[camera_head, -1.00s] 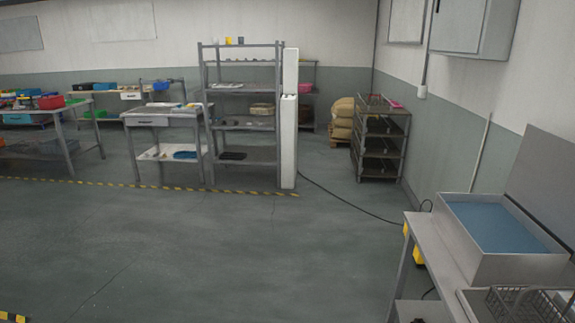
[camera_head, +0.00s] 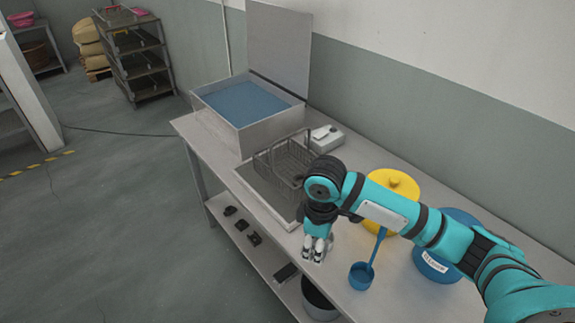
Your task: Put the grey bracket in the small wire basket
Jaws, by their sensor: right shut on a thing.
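The small wire basket (camera_head: 272,166) stands on a grey metal tray (camera_head: 262,194) on the bench, with its handle up. My right arm comes in from the right and partly covers the basket's right side. My right gripper (camera_head: 314,256) points down just in front of the tray's near right corner, low over the bench. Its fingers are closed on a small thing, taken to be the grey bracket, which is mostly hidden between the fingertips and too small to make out. My left gripper is out of view.
An open tank (camera_head: 245,140) of blue liquid stands behind the tray. A grey box (camera_head: 325,137), a yellow lidded pot (camera_head: 395,184), a blue ladle (camera_head: 362,275) and a blue tub (camera_head: 432,266) are on the bench. Several dark parts (camera_head: 243,226) lie on the lower shelf.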

